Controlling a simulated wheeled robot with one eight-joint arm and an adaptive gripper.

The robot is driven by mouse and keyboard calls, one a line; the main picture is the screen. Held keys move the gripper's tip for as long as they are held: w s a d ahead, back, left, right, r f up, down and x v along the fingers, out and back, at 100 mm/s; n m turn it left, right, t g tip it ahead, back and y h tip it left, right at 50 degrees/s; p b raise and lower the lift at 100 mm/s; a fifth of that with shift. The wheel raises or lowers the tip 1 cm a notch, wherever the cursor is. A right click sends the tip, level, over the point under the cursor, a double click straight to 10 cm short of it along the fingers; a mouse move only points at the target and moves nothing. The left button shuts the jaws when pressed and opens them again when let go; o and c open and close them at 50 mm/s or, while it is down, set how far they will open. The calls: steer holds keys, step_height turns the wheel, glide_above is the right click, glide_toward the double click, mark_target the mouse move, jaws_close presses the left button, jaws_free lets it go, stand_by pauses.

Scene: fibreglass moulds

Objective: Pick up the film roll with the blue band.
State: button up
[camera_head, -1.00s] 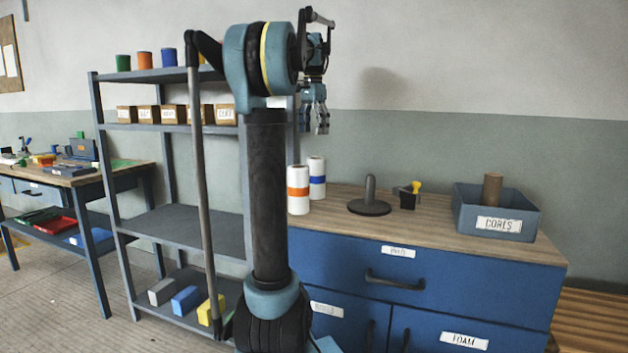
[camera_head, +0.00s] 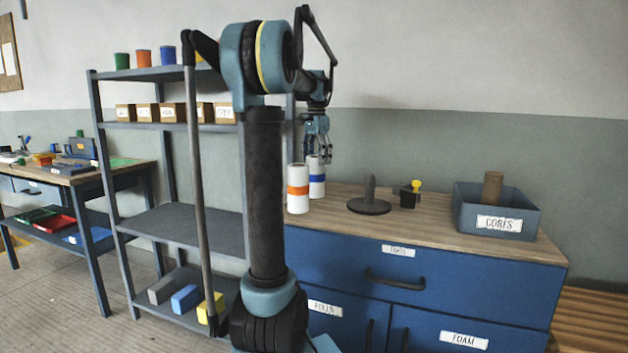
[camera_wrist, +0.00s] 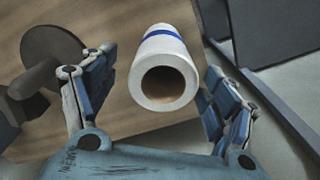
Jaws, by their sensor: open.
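The film roll with the blue band (camera_head: 317,179) stands upright on the wooden cabinet top, behind and just right of the roll with the orange band (camera_head: 298,188). My gripper (camera_head: 318,158) is above the blue-banded roll, pointing down, its fingertips at about the roll's top in the head view. In the wrist view the blue-banded roll (camera_wrist: 163,82) shows its hollow end, lying between the spread fingers of my open gripper (camera_wrist: 158,88). I cannot tell whether a finger touches it. The orange-banded roll is not visible in the wrist view.
A dark post on a round base (camera_head: 369,203) stands right of the rolls, and shows in the wrist view (camera_wrist: 55,48). A black holder with a yellow part (camera_head: 410,193) and a CORES bin (camera_head: 497,220) stand farther right. A grey shelf (camera_head: 180,226) is left.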

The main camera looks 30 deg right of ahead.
mark_target(315, 171)
steer(key=shift+w+f, duration=0.2)
steer(key=shift+f, duration=2.55)
steer(key=c, duration=1.5)
